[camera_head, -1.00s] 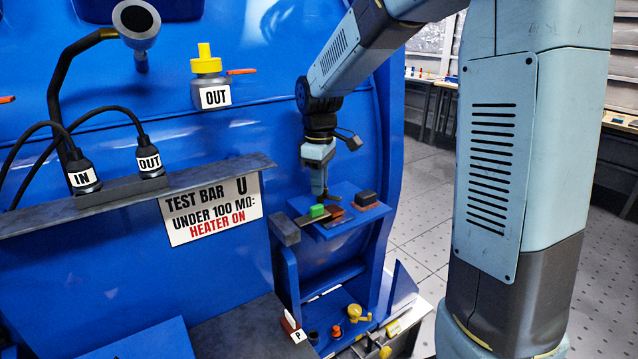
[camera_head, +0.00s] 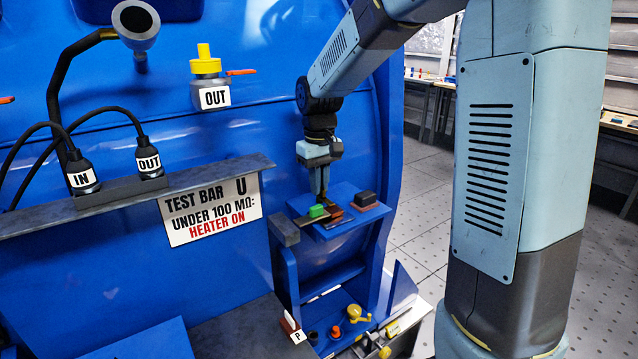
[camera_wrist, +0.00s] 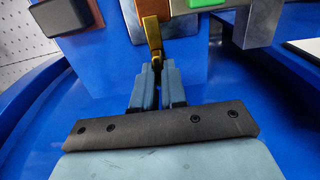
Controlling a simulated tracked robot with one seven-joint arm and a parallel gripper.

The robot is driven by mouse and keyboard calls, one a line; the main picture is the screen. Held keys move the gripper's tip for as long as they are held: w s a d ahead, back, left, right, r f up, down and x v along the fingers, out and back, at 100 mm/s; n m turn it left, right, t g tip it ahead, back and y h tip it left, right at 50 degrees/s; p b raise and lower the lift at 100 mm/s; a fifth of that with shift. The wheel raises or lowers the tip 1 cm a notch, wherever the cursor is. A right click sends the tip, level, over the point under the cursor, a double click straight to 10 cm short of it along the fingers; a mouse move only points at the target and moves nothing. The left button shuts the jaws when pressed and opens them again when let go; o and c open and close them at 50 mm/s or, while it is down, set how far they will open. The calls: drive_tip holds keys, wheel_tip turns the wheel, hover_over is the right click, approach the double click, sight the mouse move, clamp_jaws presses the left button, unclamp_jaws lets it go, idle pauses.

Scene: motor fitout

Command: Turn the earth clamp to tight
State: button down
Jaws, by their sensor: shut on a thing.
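In the wrist view the earth clamp shows as a small brass lever (camera_wrist: 153,34) at the top middle, pointing down toward me. My gripper (camera_wrist: 154,66) is shut on its near end, with a finger on each side. In the head view my gripper (camera_head: 320,192) points down at the small blue shelf (camera_head: 345,224), just behind the green block (camera_head: 317,211). The clamp is too small and too covered there to read its position. No tight mark can be made out.
A dark block (camera_head: 365,199) stands on the shelf to the right of the gripper. A grey metal block (camera_wrist: 258,22) lies close to the right of the lever. The test bar ledge (camera_head: 225,176) runs to the left. Several small yellow and orange parts sit below.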

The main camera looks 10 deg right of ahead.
drive_tip(key=shift+w+r, duration=0.1)
drive_tip(key=shift+w, duration=0.05)
drive_tip(key=c, duration=1.2)
unclamp_jaws()
wheel_tip(320, 180, up, 14)
drive_tip(key=shift+f, duration=0.2)
drive_tip(key=s+d+f+m+t, duration=0.1)
drive_tip(key=s+d+t, duration=0.1)
drive_tip(key=s, duration=0.6)
drive_tip(key=s+d+f+m+t, duration=0.1)
drive_tip(key=s+d, duration=0.3)
drive_tip(key=s, duration=0.4)
drive_tip(key=s+d+f+m+t, duration=0.2)
drive_tip(key=s+d, duration=0.2)
drive_tip(key=s, duration=0.5)
drive_tip(key=shift+d+m+t, duration=0.1)
drive_tip(key=shift+m+t, duration=0.2)
